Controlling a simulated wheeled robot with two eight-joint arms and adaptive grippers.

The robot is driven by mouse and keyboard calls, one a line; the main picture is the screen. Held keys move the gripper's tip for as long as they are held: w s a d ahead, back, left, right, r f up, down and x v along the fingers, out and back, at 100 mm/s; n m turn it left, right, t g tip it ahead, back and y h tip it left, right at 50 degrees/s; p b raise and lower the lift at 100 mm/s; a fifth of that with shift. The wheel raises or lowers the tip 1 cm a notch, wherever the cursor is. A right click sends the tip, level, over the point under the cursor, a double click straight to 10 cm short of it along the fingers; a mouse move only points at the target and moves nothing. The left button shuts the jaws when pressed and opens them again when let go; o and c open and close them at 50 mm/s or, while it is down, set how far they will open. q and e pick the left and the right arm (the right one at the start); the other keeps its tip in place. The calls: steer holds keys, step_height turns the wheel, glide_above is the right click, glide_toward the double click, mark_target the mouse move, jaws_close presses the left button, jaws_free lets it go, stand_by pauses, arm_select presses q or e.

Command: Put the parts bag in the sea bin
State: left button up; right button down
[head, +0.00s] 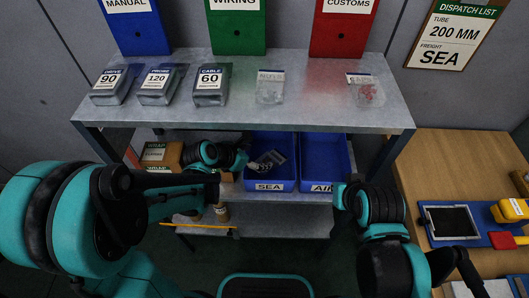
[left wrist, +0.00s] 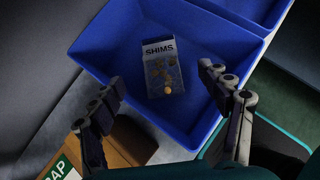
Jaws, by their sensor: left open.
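A clear parts bag labelled SHIMS (left wrist: 162,75) lies in a blue bin (left wrist: 88,47) in the left wrist view. The head view shows the sea bin (head: 269,186), blue with a SEA label, on the lower shelf, left of a matching bin. My left gripper (head: 268,160) is over the sea bin. In the left wrist view my left gripper (left wrist: 163,84) is open, its two fingers apart on either side of the bag. The fingers do not grip it. In the head view the gripper hides part of the bin's inside.
The AIR bin (head: 321,160) stands beside the sea bin. On the upper shelf (head: 320,95) lie several labelled bags, including a nuts bag (head: 270,88) and a bag with red parts (head: 365,90). Cardboard boxes (head: 160,156) stand left. A wooden desk (head: 440,170) is at right.

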arm_select(q)
steer(key=s+a+r+m+y, duration=0.3)
steer(key=s+a+r+m, duration=0.2)
steer(key=m, duration=0.8)
steer(key=s+a+r+m+y+p, duration=0.1)
steer(key=s+a+r+m+y, duration=0.2)
steer(key=m, duration=1.1)
steer(key=shift+s+a+r+t, duration=0.4)
steer(key=shift+s+a+r, duration=1)
steer(key=shift+s+a, duration=1.75)
steer(key=shift+s+d, duration=0.5)
steer(key=shift+d, duration=0.05)
